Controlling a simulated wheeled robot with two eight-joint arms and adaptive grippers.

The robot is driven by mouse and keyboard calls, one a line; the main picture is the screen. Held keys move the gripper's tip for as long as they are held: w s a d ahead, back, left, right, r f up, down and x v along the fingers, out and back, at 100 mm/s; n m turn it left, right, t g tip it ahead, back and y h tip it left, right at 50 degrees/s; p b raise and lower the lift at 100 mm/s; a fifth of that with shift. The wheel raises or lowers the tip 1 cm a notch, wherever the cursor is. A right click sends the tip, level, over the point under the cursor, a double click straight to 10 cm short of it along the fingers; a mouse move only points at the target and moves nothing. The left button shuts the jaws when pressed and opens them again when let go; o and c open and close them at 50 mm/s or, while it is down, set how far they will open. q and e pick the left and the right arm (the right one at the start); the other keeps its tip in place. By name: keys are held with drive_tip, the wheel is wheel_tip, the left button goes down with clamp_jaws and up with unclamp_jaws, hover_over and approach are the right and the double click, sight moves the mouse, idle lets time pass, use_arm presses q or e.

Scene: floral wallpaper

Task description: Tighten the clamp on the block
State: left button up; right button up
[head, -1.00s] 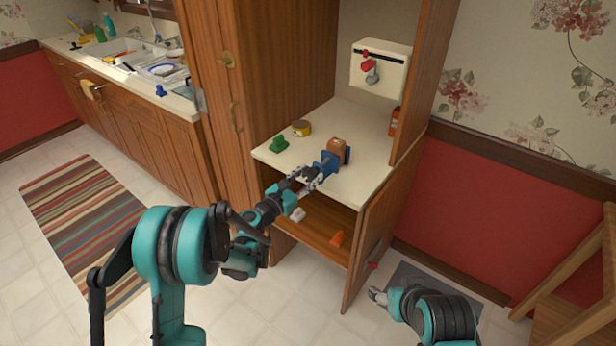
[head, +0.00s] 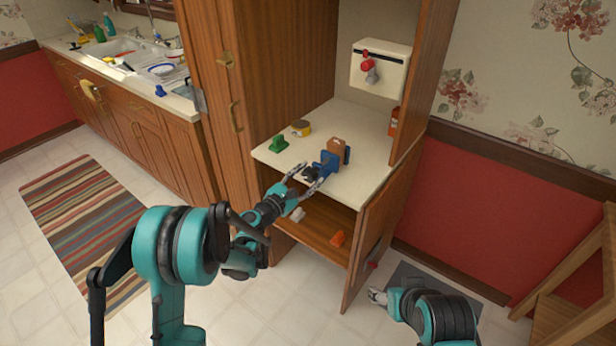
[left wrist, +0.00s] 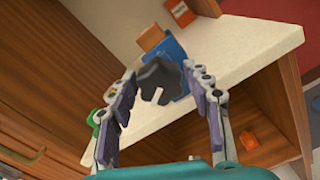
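The blue clamp (head: 327,163) stands on the pale counter, with the brown block (head: 338,146) in it at its far side. Its dark knob (head: 309,174) faces my left gripper; the knob also shows in the left wrist view (left wrist: 158,80), beyond the fingertips, with the clamp (left wrist: 172,52) and block (left wrist: 152,38) behind. My left gripper (head: 306,180) is open, its fingers spread to either side of the knob with gaps between. In the left wrist view the gripper (left wrist: 165,82) holds nothing. My right gripper (head: 377,296) is low by the floor at the right; its fingers are too small to read.
A green object (head: 279,144) and a yellow tin (head: 301,128) are on the counter (head: 355,186) to the left. A red box (head: 394,121) stands at the right. Below is an open shelf with an orange object (head: 338,238); the open cabinet door (head: 382,225) borders it.

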use_arm(q)
drive_tip(key=shift+o, duration=0.3)
drive_tip(key=v, duration=1.2)
idle(1.1)
drive_tip(key=s+r+m+g+y, duration=0.2)
drive_tip(key=s+m+g+y, duration=0.25)
drive_tip(key=s+m, duration=0.8)
drive_tip(key=s+a+f+m+g+y, duration=0.1)
drive_tip(key=s+a+m+y, duration=0.2)
drive_tip(key=s, duration=0.4)
drive_tip(key=s+a+m+g+y, duration=0.2)
drive_tip(key=s+a+m+y, duration=0.1)
drive_tip(key=s+a+m, duration=0.3)
drive_tip(key=s+m, duration=0.2)
drive_tip(key=shift+s+a+f, duration=0.15)
drive_tip(key=shift+s+f, duration=0.15)
drive_tip(key=shift+f, duration=0.1)
